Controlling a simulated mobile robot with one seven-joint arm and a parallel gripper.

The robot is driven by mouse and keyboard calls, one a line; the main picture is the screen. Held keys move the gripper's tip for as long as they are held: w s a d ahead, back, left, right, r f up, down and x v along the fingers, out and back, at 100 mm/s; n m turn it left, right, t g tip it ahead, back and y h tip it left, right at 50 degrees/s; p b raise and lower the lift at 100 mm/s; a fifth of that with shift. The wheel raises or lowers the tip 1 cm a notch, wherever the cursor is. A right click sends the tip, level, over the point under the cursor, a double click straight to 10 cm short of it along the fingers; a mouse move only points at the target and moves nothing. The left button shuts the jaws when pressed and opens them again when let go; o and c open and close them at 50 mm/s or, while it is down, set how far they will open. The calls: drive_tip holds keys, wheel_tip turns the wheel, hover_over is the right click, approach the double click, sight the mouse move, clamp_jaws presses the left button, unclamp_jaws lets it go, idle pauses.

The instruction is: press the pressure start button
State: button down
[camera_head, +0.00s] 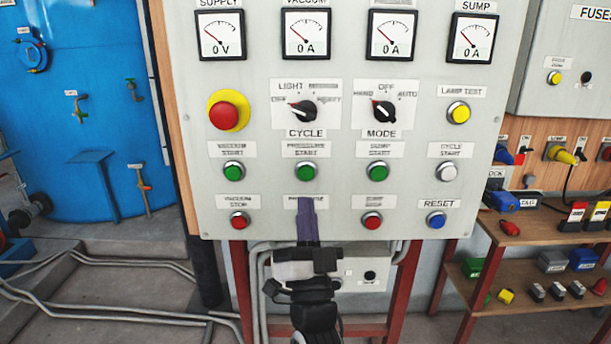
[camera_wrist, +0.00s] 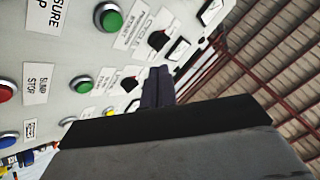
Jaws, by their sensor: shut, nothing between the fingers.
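The pressure start button (camera_head: 306,172) is a round green button in the middle of the grey control panel, with its label above it. In the wrist view, the panel appears turned and this green button (camera_wrist: 109,17) is near the top edge. My gripper (camera_head: 307,203) points up at the panel, with its dark fingers together and empty. In the head view, its tips are just below the green button and cover the pressure stop button and part of its label. In the wrist view, the gripper (camera_wrist: 157,72) is apart from the button. The gap to the panel is unclear.
Other green buttons flank it: vacuum start (camera_head: 233,171) and sump start (camera_head: 377,172). Above are the cycle knob (camera_head: 303,111), the mode knob (camera_head: 384,111) and a red emergency button (camera_head: 226,116). Red sump stop (camera_head: 372,221) and blue reset (camera_head: 436,220) lie lower right.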

approach(305, 168)
drive_tip(key=shift+s+r+x, duration=0.15)
drive_tip(key=shift+x, duration=0.7)
drive_tip(key=shift+s+r+x, duration=0.1)
drive_tip(key=shift+x, duration=0.8)
drive_tip(key=shift+s+r+x, duration=0.15)
drive_tip(key=shift+x, duration=0.7)
drive_tip(key=shift+w+a, duration=0.1)
drive_tip(key=shift+w, duration=0.05)
drive_tip(key=shift+w+b, duration=0.25)
drive_tip(key=shift+b, duration=0.05)
drive_tip(key=shift+w, duration=0.45)
idle(0.6)
idle(0.3)
drive_tip(key=shift+s, duration=0.85)
